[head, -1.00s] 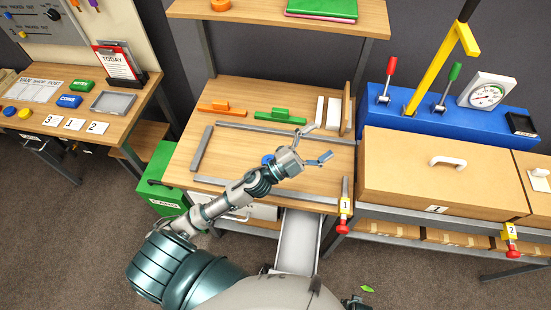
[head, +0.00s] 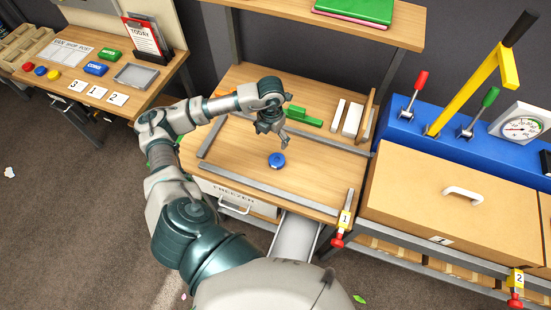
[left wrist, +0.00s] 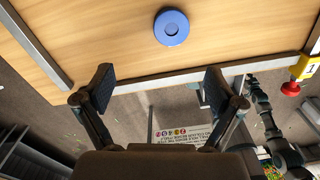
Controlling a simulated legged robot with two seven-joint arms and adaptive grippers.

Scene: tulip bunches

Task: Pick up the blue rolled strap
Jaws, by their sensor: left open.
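The blue rolled strap (head: 277,160) is a small blue roll lying flat on the wooden table (head: 310,168), inside a frame of grey bars. In the left wrist view the strap (left wrist: 171,28) shows as a blue disc with a small round centre, beyond the fingertips. My left gripper (head: 272,128) points down above the table, just behind the strap in the head view and apart from it. In the left wrist view its two fingers (left wrist: 160,88) are spread wide with nothing between them. My right gripper is not in view.
Grey bars (head: 265,191) edge the work area. A green block (head: 304,117) and white blocks (head: 352,119) stand at the back. A cardboard-coloured drawer box (head: 440,185) and a blue lever console (head: 450,135) are on the right. The table around the strap is clear.

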